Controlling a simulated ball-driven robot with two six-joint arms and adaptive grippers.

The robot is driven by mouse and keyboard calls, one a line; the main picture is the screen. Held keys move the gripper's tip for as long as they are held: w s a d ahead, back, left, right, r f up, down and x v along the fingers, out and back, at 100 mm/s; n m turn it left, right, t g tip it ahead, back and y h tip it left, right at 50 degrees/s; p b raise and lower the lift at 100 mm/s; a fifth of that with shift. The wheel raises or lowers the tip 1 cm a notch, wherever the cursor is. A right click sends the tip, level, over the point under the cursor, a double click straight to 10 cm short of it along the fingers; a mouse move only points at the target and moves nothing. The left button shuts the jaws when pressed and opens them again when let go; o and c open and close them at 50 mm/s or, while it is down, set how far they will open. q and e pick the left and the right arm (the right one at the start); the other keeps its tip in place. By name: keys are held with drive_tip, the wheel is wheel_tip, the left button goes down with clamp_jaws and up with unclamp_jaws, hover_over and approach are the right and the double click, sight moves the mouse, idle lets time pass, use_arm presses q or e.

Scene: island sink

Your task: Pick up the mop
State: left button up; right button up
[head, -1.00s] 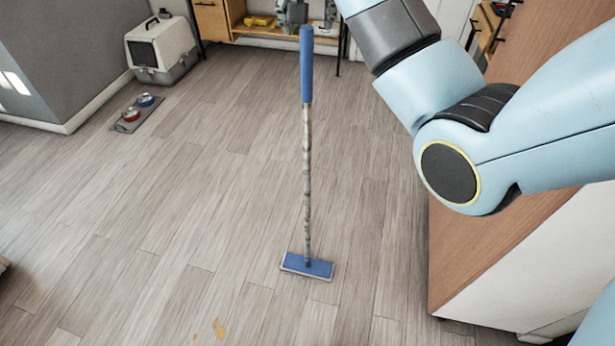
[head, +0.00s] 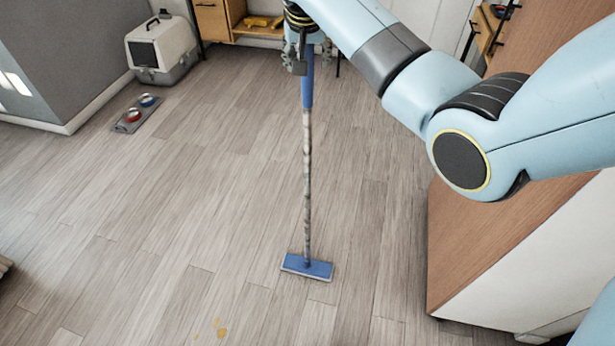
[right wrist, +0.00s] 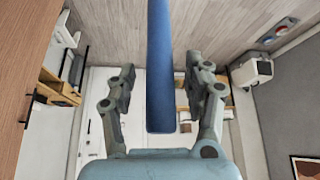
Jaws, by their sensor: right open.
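The mop (head: 307,180) stands upright on the wood floor, with a flat blue head (head: 307,267) at the bottom and a blue handle at the top. My right gripper (head: 304,66) is at the top of the handle in the head view, its fingers hanging on either side of it. In the right wrist view the blue handle (right wrist: 160,75) runs between the two open fingers of my right gripper (right wrist: 163,82), with a gap on each side. My left gripper is not in view.
A wooden cabinet or island (head: 510,230) stands close on the right. A pet carrier (head: 160,48) and a mat with two bowls (head: 128,124) are at the back left. A yellow stain (head: 220,328) is on the floor. The floor left of the mop is clear.

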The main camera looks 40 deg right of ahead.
clamp_jaws()
drive_tip(key=shift+w+r, duration=0.1)
idle(0.4)
